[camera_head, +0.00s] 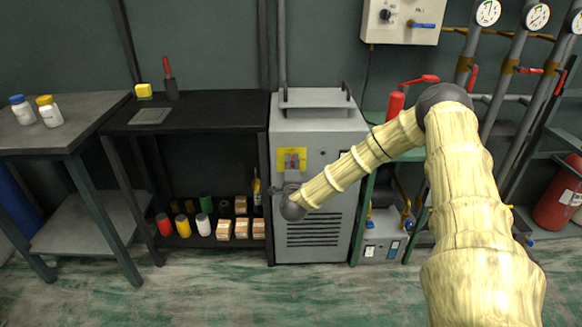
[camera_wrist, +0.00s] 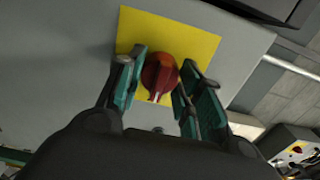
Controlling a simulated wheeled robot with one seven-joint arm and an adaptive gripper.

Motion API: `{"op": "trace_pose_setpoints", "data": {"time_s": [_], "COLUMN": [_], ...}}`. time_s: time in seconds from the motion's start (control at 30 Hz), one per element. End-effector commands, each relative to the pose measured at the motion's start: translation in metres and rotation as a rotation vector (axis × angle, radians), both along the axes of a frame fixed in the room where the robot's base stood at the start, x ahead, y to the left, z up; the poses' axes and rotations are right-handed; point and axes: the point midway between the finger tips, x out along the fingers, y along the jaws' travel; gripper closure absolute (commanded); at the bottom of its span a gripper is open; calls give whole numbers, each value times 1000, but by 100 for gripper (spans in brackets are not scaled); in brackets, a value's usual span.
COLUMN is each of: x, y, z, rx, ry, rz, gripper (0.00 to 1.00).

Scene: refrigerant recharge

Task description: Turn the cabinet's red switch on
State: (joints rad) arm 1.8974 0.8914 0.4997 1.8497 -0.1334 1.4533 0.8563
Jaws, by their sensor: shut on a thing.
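The grey cabinet (camera_head: 318,133) stands in the middle of the head view, with a yellow plate (camera_head: 282,152) on its front. In the wrist view, the red switch (camera_wrist: 160,74) is a round knob on the yellow plate (camera_wrist: 200,42). My gripper (camera_wrist: 160,85) has its teal fingers on both sides of the knob and is shut on it. The knob's ridge points roughly toward my palm. In the head view, my gripper (camera_head: 294,176) is in front of the plate and hides most of the knob.
A black shelf unit (camera_head: 200,113) with cans and boxes stands to the left. On the right is a pipe stand with gauges (camera_head: 488,12) and a red-handled valve (camera_head: 420,79). A small grey box (camera_head: 381,250) sits low beside the cabinet. The floor in front is clear.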

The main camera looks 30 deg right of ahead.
Motion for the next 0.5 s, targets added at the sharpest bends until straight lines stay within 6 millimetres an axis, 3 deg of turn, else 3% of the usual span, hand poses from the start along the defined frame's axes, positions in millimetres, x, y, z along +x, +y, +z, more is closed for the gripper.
{"op": "trace_pose_setpoints", "data": {"time_s": [0.07,0.1,0.2,0.5], "x": [0,0,0,0], "y": [0,0,0,0], "z": [0,0,0,0], "rx": [0,0,0,-1], "ry": [0,0,0,1], "rz": [0,0,0,0], "gripper": [88,58,41,41]}}
